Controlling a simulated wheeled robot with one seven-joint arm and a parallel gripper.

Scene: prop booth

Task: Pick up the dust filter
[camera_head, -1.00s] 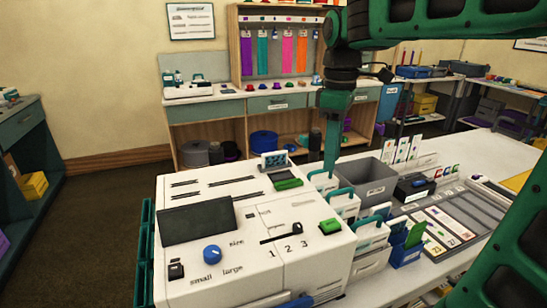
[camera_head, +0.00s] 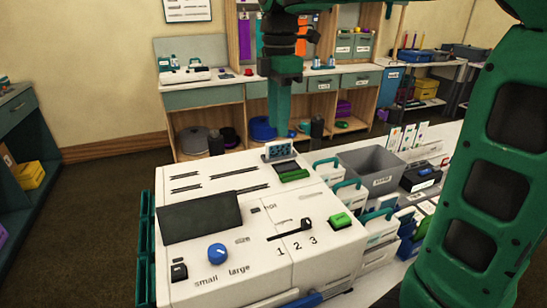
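No part is clearly marked as the dust filter, and I cannot tell for certain which one it is. A small upright panel with a teal grid face (camera_head: 279,151) stands at the back right of the white machine (camera_head: 235,262). A green block (camera_head: 292,174) sits just in front of it, and another green piece (camera_head: 341,220) is at the machine's right. My gripper (camera_head: 279,125) points down and appears above and behind the machine's back edge, close to the grid panel in the picture. Its fingers look close together, and I see nothing clearly held. Their gap is too small to read.
A grey bin (camera_head: 375,172) and several white boxes with teal handles stand right of the machine. A dark box (camera_head: 420,177) is farther right. My green arm covers the right side. A shelf unit with drawers (camera_head: 195,97) stands behind. Floor at left is clear.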

